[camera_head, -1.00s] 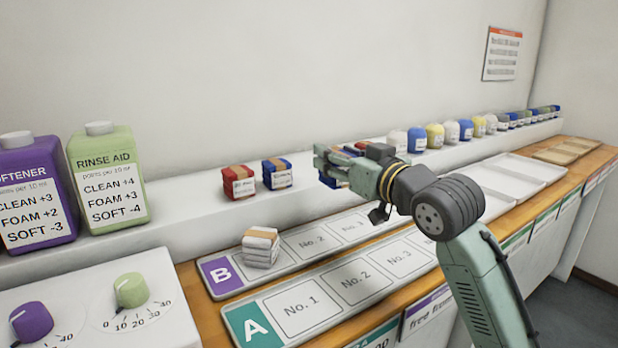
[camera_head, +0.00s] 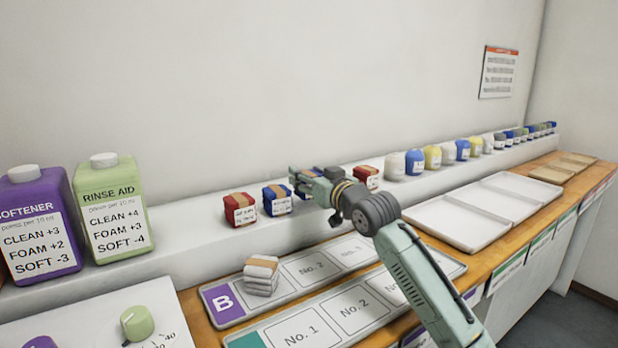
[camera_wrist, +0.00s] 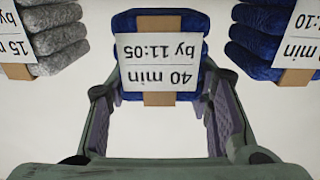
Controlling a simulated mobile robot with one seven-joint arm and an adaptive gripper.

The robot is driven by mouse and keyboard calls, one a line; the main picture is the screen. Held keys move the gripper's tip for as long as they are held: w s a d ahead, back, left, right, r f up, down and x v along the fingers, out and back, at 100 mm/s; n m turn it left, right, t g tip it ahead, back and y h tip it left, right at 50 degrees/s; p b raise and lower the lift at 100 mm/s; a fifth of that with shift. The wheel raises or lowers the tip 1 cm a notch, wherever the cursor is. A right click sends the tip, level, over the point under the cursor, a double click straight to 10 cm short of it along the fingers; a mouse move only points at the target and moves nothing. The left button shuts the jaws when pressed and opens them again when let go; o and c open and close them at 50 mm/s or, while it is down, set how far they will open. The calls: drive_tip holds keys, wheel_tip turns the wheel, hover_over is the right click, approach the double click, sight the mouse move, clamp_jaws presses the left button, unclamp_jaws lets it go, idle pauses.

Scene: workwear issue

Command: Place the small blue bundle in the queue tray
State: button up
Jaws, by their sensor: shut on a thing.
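My gripper (camera_head: 299,184) is at the back shelf, right of a small blue bundle. In the wrist view, my gripper (camera_wrist: 162,90) is shut on a blue folded bundle (camera_wrist: 128,28) with a tan band and a label reading "40 min by 11:05". In the head view the gripper mostly hides this bundle. Queue tray B (camera_head: 222,303) has a purple tag and numbered places; a white folded bundle (camera_head: 261,275) lies at its left end. Tray A (camera_head: 245,341) with a teal tag lies in front of it, its marked places looking empty.
A red bundle (camera_head: 240,209) and another blue bundle (camera_head: 277,199) stand left of my gripper, a red one (camera_head: 366,177) right of it. In the wrist view a grey bundle (camera_wrist: 55,40) and a blue bundle (camera_wrist: 262,45) flank the held one. Empty white trays (camera_head: 452,222) lie right.

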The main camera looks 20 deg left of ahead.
drive_tip(key=shift+d+f+p, duration=0.1)
drive_tip(key=shift+f+p, duration=0.2)
drive_tip(key=shift+f, duration=0.45)
drive_tip(key=shift+f, duration=0.25)
drive_tip(key=o, duration=1.2)
drive_tip(key=shift+c, duration=0.2)
drive_tip(key=shift+r, duration=0.1)
